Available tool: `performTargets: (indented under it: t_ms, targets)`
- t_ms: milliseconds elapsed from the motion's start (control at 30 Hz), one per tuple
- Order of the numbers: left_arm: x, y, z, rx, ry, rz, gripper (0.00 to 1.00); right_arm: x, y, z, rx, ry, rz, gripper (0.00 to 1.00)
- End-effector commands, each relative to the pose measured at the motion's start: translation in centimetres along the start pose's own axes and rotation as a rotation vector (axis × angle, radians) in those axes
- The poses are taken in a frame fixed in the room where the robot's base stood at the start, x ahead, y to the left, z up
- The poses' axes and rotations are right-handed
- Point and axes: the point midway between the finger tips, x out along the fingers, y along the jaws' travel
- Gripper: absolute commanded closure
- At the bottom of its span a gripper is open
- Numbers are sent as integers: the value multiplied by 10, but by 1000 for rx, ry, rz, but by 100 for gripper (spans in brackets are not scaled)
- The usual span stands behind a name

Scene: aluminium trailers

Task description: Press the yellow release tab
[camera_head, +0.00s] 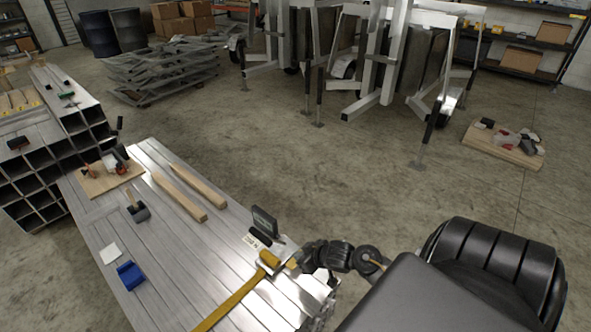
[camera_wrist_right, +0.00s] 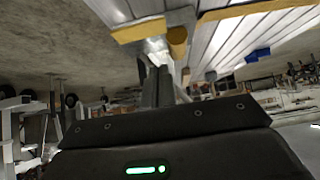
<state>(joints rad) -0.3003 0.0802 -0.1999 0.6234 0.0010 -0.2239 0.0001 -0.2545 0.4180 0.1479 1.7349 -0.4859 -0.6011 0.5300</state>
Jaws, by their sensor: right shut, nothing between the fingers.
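A yellow strap (camera_head: 238,300) runs along the aluminium table to a ratchet buckle with a rounded yellow roll (camera_head: 270,258) near the table's right edge. A small yellow tab (camera_head: 292,264) sits just right of the roll. In the right wrist view the flat yellow tab (camera_wrist_right: 138,31) lies left of the yellow roll (camera_wrist_right: 177,42), with bright metal between them. My right gripper (camera_head: 299,263) is shut and empty, close beside the tab. Its dark fingers (camera_wrist_right: 156,72) point towards the buckle in the wrist view. I cannot tell whether they touch it. My left gripper is not in view.
A dark upright device (camera_head: 264,221) and a label (camera_head: 252,241) stand just behind the buckle. Wooden bars (camera_head: 190,192), a mallet (camera_head: 137,208) and a blue block (camera_head: 130,275) lie farther left. Open concrete floor lies beyond the table; trailers (camera_head: 385,60) stand behind.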

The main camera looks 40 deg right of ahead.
Motion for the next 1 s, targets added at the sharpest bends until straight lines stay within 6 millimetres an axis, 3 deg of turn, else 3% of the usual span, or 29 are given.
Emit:
performTargets:
  t_ms: [100,300,467,1000]
  targets:
    - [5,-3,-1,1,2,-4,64,26,0,0,1,1,-1,100]
    - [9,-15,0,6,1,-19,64,50,0,17,-1,-2,0,100]
    - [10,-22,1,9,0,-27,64,58,0,26,-2,-1,0,100]
    - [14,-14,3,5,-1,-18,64,68,-8,26,-26,2,4,100]
